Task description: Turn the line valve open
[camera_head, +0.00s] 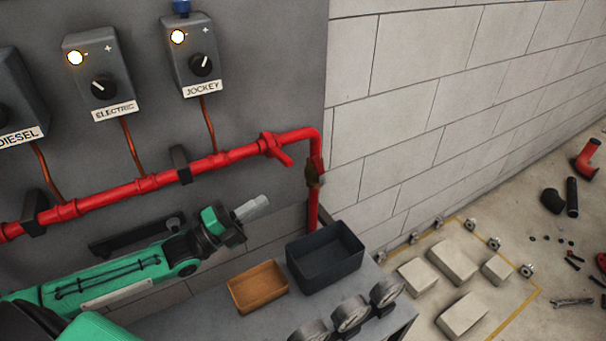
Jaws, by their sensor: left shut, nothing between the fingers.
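A red pipe (150,186) runs along the grey panel and bends down at the right. A red valve with a short lever (281,151) sits on it near the bend; the lever slants down to the right. A brass-coloured fitting (313,176) is on the downward part of the pipe. I cannot tell from labels which of these is the line valve. My left gripper (256,206) is shut and empty, below and left of the red lever and apart from it. My right gripper is not in view.
Boxes labelled DIESEL (20,100), ELECTRIC (97,75) and JOCKEY (191,55) hang above the pipe. Below stand a dark bin (326,280), an orange tray (258,305) and several gauges (350,314). Pale blocks (453,258) and loose fittings lie on the floor at right.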

